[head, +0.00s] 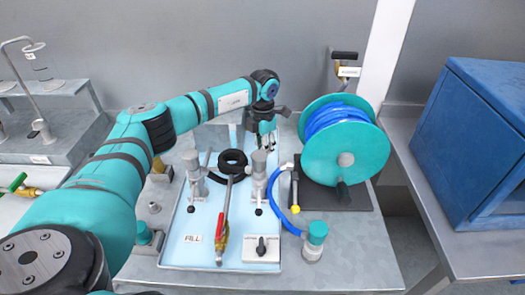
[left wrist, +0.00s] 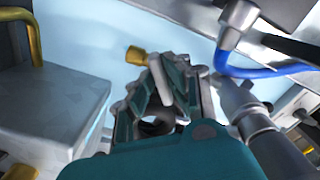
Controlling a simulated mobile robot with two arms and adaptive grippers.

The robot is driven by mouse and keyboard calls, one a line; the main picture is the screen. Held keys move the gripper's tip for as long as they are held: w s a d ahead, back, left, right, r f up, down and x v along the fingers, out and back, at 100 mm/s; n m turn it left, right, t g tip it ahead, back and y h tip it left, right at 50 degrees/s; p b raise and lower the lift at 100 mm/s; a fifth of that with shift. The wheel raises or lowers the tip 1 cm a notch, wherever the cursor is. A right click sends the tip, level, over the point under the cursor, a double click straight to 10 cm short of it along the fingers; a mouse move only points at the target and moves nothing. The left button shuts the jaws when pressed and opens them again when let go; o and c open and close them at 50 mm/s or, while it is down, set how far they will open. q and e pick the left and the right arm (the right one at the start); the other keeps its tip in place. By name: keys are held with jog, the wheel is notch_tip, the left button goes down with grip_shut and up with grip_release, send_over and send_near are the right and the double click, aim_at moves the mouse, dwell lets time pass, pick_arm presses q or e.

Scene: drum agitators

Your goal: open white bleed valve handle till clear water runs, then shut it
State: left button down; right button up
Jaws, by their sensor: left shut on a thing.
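My left gripper (head: 267,140) reaches in from the left over the back of the light blue tray (head: 182,240). In the left wrist view its fingers (left wrist: 163,92) are closed around a pale, whitish lever, which I take for the white bleed valve handle (left wrist: 156,68). A brass fitting (left wrist: 135,55) shows just beside it. The fingers hide most of the handle, and its angle is hard to judge. In the head view the gripper and wrist cover the valve. I see no running water. My right gripper is not in view.
Two grey upright fittings (head: 193,168) (head: 259,170), a black hose coil (head: 232,161) and a red-handled brass valve (head: 221,235) are on the tray. A teal reel with blue hose (head: 346,145) stands right of it. A blue cabinet (head: 480,150) is at far right.

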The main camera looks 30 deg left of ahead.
pick_arm(q)
jog(key=m+b, duration=0.1)
jog(key=m, duration=0.2)
jog(key=shift+m, duration=0.3)
jog(key=shift+d+r+m+b, duration=0.15)
jog(key=shift+m+b, duration=0.5)
jog(key=shift+m, duration=1.25)
jog(key=c, duration=1.3)
grip_release()
jog(key=shift+s, duration=0.1)
jog(key=shift+c, duration=0.2)
notch_tip(320, 180, up, 12)
